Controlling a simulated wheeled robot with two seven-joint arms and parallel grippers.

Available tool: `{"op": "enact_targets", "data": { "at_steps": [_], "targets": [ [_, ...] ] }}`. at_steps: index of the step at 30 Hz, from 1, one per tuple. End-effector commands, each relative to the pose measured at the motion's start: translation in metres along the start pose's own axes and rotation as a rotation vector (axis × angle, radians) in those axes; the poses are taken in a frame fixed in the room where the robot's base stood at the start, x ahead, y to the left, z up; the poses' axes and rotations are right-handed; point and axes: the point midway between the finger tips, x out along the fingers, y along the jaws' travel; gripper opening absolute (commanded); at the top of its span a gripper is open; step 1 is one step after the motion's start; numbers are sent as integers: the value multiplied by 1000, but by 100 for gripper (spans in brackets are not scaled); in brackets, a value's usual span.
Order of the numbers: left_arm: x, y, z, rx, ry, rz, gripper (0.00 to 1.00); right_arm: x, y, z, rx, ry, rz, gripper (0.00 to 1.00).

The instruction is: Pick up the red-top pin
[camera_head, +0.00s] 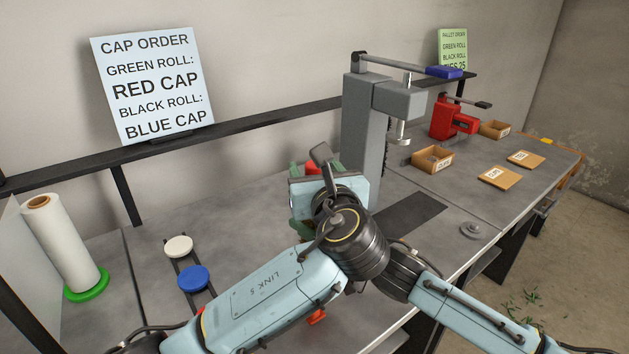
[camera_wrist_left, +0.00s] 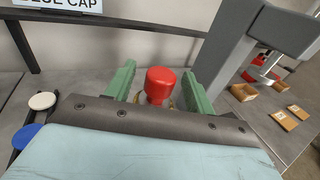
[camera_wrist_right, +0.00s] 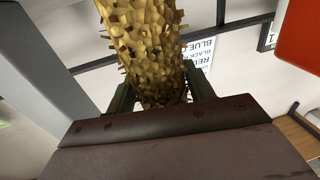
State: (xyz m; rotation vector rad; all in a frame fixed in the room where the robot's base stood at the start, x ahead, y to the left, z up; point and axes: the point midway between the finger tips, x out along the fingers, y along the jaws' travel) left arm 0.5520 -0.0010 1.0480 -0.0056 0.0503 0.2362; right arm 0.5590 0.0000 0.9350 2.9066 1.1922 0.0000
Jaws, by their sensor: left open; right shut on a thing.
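The red-top pin (camera_wrist_left: 160,83) shows in the left wrist view with a round red head above a brass-coloured part. My left gripper (camera_wrist_left: 157,72) is open, with one green finger on each side of the red head. Gaps show between the head and both fingers. My right gripper (camera_wrist_right: 158,92) is shut on a rough golden-brown thing (camera_wrist_right: 147,40) in the right wrist view. In the head view my left arm hides the right gripper.
A tall grey press (camera_head: 362,120) stands close beyond my left wrist. White (camera_head: 178,247) and blue (camera_head: 194,278) caps lie at left, near a white roll (camera_head: 62,245) on a green cap (camera_head: 87,287). Cardboard boxes (camera_head: 433,159) and a red tool (camera_head: 455,118) stand at right.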

Motion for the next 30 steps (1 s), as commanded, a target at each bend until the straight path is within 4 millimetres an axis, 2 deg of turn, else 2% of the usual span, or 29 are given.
{"op": "enact_targets", "data": {
  "at_steps": [3, 9, 20, 27, 30],
  "targets": [
    [7, 0, 0, 0, 0, 0, 54, 0, 0, 1, 0, -2, 1, 27],
    [7, 0, 0, 0, 0, 0, 54, 0, 0, 1, 0, -2, 1, 27],
    [7, 0, 0, 0, 0, 0, 7, 0, 0, 1, 0, -2, 1, 27],
    [6, 0, 1, -1, -1, 0, 5, 0, 0, 1, 1, -2, 1, 27],
    [6, 0, 10, -3, -4, -1, 5, 0, 0, 1, 1, -2, 1, 27]
  ]
}}
